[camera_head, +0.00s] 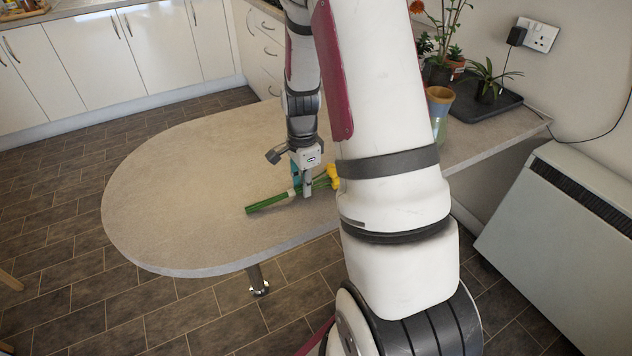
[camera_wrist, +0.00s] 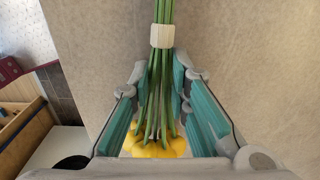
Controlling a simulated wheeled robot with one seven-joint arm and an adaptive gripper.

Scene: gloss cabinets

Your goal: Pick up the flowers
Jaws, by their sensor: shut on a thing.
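The flowers (camera_head: 266,203) are a bunch of green stems with yellow heads at the right end, at the middle of the rounded grey table (camera_head: 160,190). In the wrist view, the stems (camera_wrist: 152,95) run between the teal finger pads, with a pale band (camera_wrist: 162,36) around them and the yellow heads (camera_wrist: 158,148) near the palm. My gripper (camera_head: 305,188) points down and is shut on the stems. It also shows in the wrist view (camera_wrist: 160,82). I cannot tell whether the bunch touches the tabletop.
A blue-green and tan vase (camera_head: 439,108) stands to the right, partly hidden by my arm. Potted plants (camera_head: 487,88) and a dark tray (camera_head: 480,103) are behind it by the wall. A white heater (camera_head: 565,225) stands at the right. The table's left side is clear.

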